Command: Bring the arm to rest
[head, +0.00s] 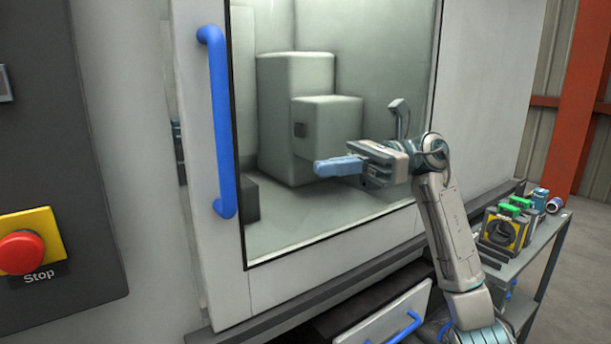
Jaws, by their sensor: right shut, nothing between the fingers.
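My right gripper (338,167) is raised in front of the machine's window, on the right half of the view. Its blue fingers point left and are shut with nothing between them. My right arm (449,235) comes up from the bottom right and bends at the wrist. The gripper stands to the right of the blue door handle (222,125), apart from it. My left gripper does not show.
The machine door (192,150) has a large window. A control panel (60,130) with a red stop button (21,252) is at left. A drawer (385,322) with a blue handle (408,326) is below. A cart (528,258) holding several items stands right, near an orange post (580,100).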

